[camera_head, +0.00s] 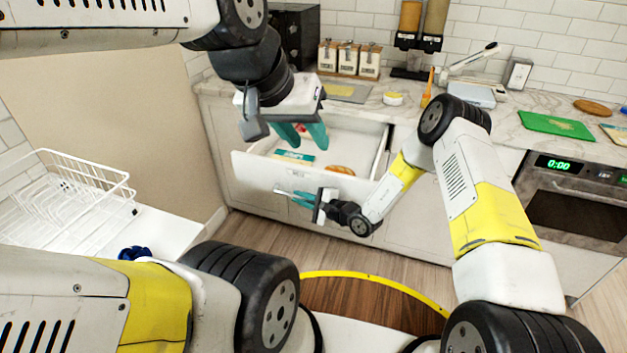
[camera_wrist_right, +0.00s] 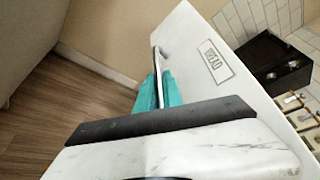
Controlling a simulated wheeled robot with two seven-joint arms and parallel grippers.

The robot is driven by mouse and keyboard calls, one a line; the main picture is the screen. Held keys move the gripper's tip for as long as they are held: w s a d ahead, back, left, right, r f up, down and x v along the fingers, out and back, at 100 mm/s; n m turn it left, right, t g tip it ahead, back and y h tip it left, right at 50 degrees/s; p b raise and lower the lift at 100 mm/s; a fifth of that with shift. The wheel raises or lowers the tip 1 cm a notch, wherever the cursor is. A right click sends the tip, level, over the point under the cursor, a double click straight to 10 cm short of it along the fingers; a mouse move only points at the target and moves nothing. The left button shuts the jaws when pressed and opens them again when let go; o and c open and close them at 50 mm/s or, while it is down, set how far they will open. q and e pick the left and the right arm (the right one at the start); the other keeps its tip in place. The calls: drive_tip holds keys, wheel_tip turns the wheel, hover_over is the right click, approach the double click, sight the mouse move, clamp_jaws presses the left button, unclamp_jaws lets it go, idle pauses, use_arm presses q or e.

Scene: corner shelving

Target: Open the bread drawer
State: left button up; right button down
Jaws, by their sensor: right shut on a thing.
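The white bread drawer (camera_head: 251,172) is pulled out from under the counter, and its inside shows. It holds a bread-coloured item (camera_head: 340,170) and a teal-and-cream packet (camera_head: 294,157). A framed label (camera_wrist_right: 217,61) is on the drawer front (camera_wrist_right: 190,40). My right gripper (camera_head: 301,199) is at the front, shut on the metal bar handle (camera_wrist_right: 155,62); its teal fingers (camera_wrist_right: 160,92) lie on both sides of the bar in the wrist view.
A marble counter (camera_head: 400,108) runs behind, with canisters (camera_head: 348,60), dispensers (camera_head: 421,25) and a green board (camera_head: 557,125). An oven (camera_head: 575,195) is at the right. A white wire rack (camera_head: 85,185) stands at the left. Wood floor lies before the drawer.

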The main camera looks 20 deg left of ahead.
idle(0.3)
drive_tip(key=c, duration=1.8)
unclamp_jaws()
drive_tip(key=shift+o, duration=0.2)
drive_tip(key=shift+s+d, duration=0.1)
drive_tip(key=v, duration=0.7)
drive_tip(key=shift+s+d, duration=0.2)
drive_tip(key=shift+d, duration=0.1)
drive_tip(key=shift+r, duration=0.15)
